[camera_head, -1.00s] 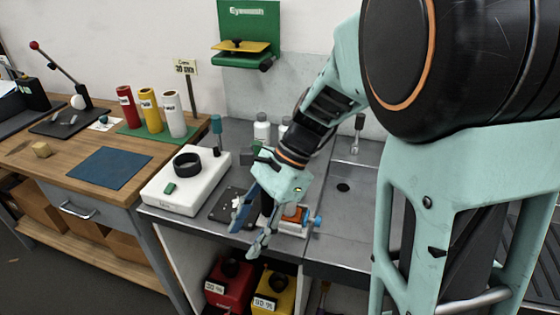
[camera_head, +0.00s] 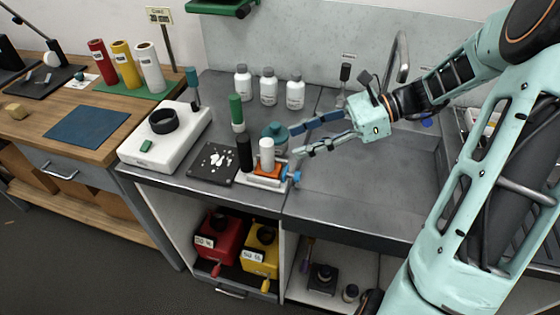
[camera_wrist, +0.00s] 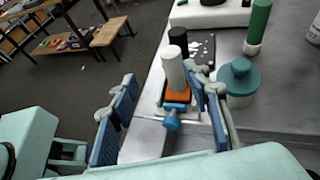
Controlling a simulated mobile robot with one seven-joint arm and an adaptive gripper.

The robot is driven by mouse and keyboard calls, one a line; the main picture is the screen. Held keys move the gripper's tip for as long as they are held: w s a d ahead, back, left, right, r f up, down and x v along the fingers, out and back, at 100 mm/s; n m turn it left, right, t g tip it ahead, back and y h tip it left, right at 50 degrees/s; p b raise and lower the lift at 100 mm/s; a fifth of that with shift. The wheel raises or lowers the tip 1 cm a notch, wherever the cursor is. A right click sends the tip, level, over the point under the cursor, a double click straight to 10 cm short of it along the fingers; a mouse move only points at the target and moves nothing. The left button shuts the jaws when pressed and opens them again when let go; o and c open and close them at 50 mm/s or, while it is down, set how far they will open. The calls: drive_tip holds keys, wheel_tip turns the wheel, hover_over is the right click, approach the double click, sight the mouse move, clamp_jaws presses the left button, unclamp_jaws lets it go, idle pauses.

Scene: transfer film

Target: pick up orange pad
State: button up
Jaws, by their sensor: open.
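The orange pad (camera_head: 268,171) sits low in a small white fixture (camera_head: 262,182) near the bench's front edge. A blue knob (camera_head: 291,177) is at its right side. A white cylinder (camera_head: 266,152) rises at the pad and hides part of it. In the wrist view the orange pad (camera_wrist: 178,95) shows between my blue-lined fingers, with the blue knob (camera_wrist: 171,122) in front. My gripper (camera_head: 287,143) is open and empty, reaching in from the right, above and beside the pad. I see no contact with the pad.
A black cylinder (camera_head: 244,152) stands just left of the pad. A teal-lidded jar (camera_head: 275,134) and a green cylinder (camera_head: 237,112) stand close behind. A dark plate with white pieces (camera_head: 214,164) lies left. The steel surface to the right (camera_head: 350,190) is clear.

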sight(266, 151)
drive_tip(key=a+f, duration=0.1)
drive_tip(key=w+a+f, duration=0.1)
drive_tip(key=a, duration=0.1)
drive_tip(key=shift+a+f, duration=0.1)
drive_tip(key=shift+f, duration=0.3)
drive_tip(key=x, duration=0.3)
drive_tip(key=w+x, duration=0.1)
drive_tip(key=x, duration=0.1)
drive_tip(key=shift+a+f, duration=0.1)
drive_tip(key=shift+a, duration=0.15)
clamp_jaws()
